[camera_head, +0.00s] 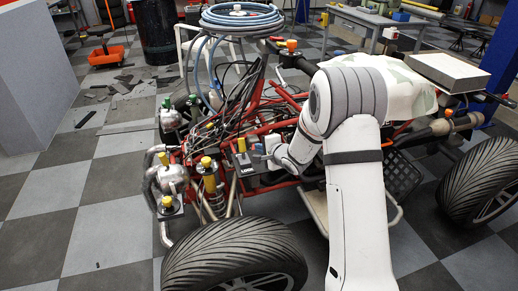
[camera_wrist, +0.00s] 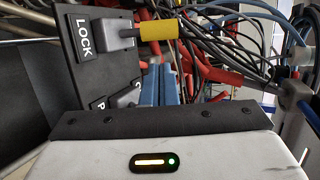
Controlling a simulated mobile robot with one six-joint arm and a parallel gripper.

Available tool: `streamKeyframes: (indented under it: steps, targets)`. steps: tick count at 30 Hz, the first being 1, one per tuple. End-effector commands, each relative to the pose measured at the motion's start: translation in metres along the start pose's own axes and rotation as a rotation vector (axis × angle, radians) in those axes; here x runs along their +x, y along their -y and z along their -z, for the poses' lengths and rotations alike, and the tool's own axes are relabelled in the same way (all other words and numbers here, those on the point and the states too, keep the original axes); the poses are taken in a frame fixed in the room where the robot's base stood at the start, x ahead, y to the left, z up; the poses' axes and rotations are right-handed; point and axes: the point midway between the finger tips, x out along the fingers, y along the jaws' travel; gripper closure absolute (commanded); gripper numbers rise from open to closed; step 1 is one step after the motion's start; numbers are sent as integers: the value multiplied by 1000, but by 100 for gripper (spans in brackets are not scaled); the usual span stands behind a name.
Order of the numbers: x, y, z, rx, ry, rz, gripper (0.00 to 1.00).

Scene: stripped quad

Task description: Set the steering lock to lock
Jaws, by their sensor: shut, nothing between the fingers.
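The steering lock is a dark panel (camera_wrist: 88,75) with a white LOCK label (camera_wrist: 84,37) in the wrist view. A grey lever with a yellow grip (camera_wrist: 158,33) sits beside that label, its grip pointing right. A second grey piece (camera_wrist: 125,95) sits lower on the panel beside another label that is mostly hidden. In the head view the LOCK panel (camera_head: 245,170) is at the front of the quad. My gripper (camera_head: 260,150) is just right of it. Its blue fingers (camera_wrist: 160,85) are shut and empty, below the yellow grip and apart from it.
Black cables and red tubes (camera_wrist: 215,75) crowd the space right of the panel. The front tyre (camera_head: 232,255) and a yellow-capped shock absorber (camera_head: 209,175) stand near the panel. A coiled blue hose (camera_head: 240,18) lies above.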

Motion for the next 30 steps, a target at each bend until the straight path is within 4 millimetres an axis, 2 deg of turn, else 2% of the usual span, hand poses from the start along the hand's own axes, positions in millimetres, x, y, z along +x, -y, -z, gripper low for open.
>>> streamKeyframes:
  steps: [1, 6, 12, 17, 30]
  targets:
    - [11, -3, 0, -1, 2, -1, 100]
    - [43, -2, 0, -2, 1, -1, 100]
    - [68, -1, 1, -1, 0, 0, 100]
    - [74, 0, 1, -1, -1, 0, 100]
    - [76, -2, -2, -5, 2, 8, 100]
